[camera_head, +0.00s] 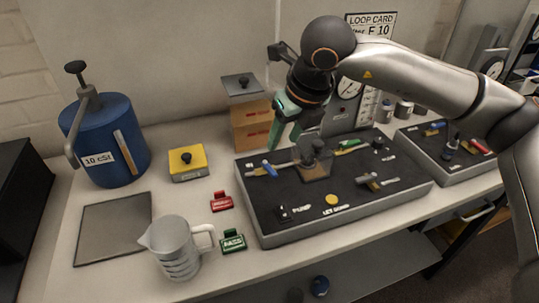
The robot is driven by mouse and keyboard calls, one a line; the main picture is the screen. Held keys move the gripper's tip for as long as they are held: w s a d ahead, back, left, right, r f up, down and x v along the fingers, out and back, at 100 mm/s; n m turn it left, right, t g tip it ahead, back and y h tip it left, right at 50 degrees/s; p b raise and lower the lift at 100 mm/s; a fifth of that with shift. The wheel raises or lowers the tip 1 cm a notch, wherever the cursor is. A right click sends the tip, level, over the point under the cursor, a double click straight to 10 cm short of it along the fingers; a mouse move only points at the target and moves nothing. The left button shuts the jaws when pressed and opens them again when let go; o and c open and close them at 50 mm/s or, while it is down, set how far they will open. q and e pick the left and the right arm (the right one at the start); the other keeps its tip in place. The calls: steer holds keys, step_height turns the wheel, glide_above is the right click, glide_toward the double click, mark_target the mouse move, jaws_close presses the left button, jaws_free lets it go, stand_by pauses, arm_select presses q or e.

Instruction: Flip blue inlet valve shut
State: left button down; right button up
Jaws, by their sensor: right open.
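The blue valve handle (269,169) sits at the left end of the dark loop panel (290,228), on a metal pipe. My right gripper (285,134) hangs above the panel's back edge, above and slightly right of the blue handle. Its fingers point down, apart, with nothing visible between them. It appears clear of the handle. My left gripper is out of view.
A green-handled valve (348,143) and another valve (371,179) are on the panel, around a central vessel (315,165). A blue drum (112,135), yellow box (188,162), red tag (221,202), green tag (232,241) and grey jug (176,249) stand left.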

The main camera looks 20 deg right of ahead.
mark_target(271, 169)
steer(key=p+x, duration=0.1)
steer(key=x, duration=1.1)
steer(key=shift+w+d+f+p, duration=0.1)
steer(key=shift+f+p, duration=0.05)
steer(key=shift+p, duration=0.2)
jaws_close()
